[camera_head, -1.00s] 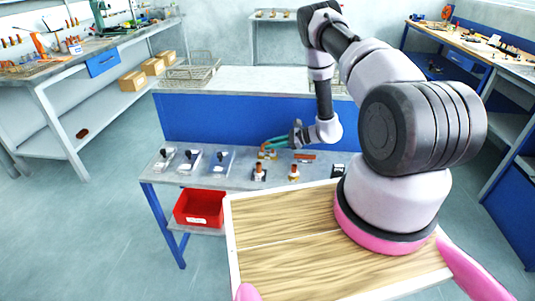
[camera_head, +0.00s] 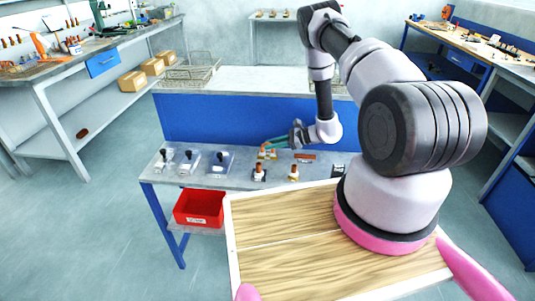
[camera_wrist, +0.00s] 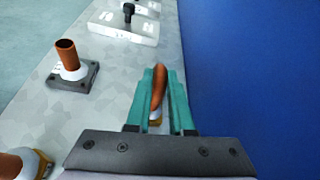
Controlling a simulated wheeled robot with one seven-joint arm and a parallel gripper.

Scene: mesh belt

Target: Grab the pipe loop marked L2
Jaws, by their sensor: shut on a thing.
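My gripper (camera_head: 274,142) reaches over the back part of the narrow grey table. In the wrist view its two teal fingers (camera_wrist: 158,92) are shut on a copper-coloured pipe loop (camera_wrist: 158,85), which stands upright between them. The lower end of the loop is partly hidden by the gripper, and a pale and tan fitting shows just below it. I cannot read an L2 mark. In the head view, small copper and yellow fittings (camera_head: 267,154) show just below the fingers, and the loop itself is hard to make out there.
A flat copper piece (camera_head: 305,157) lies to the right. A blue panel (camera_head: 225,120) rises behind. A red bin (camera_head: 200,207) sits below.

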